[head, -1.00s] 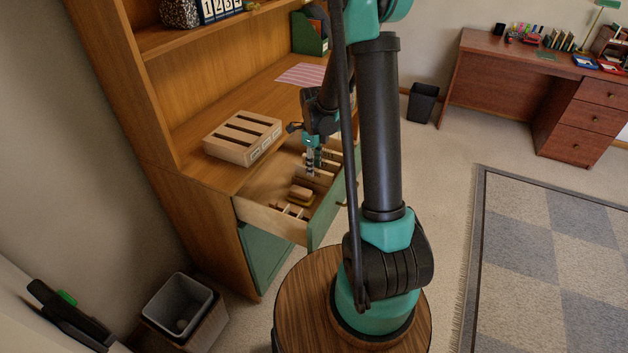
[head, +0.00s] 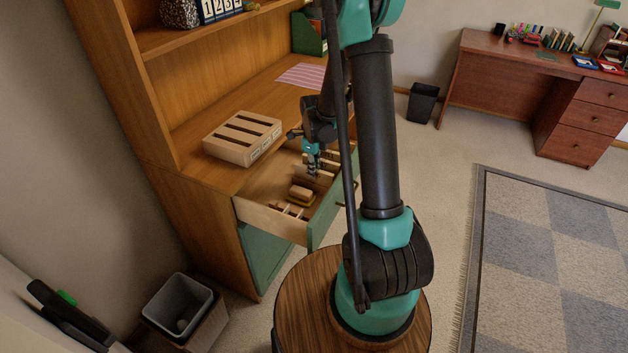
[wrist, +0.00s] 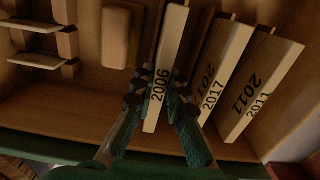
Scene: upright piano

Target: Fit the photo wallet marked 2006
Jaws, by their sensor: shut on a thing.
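The photo wallet marked 2006 (wrist: 168,60) is a pale, narrow block standing in the open drawer (head: 262,214). My gripper (wrist: 155,92) has a finger on each side of it and is shut on it. The wallet's lower end shows between the fingers. Wallets marked 2017 (wrist: 226,65) and 2011 (wrist: 258,85) lean to its right, close to the right finger. In the head view my gripper (head: 312,170) is down in the drawer, and the wallet it holds is too small to make out. A slotted wooden box (head: 236,150) with label cards on its front stands on the desk top beside the drawer.
A rounded wooden block (wrist: 116,38) lies left of the held wallet, with small dividers (wrist: 68,45) further left. The green drawer front (head: 326,216) bounds the near side. Shelves rise behind the box. A striped pink sheet (head: 302,74) lies further back.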

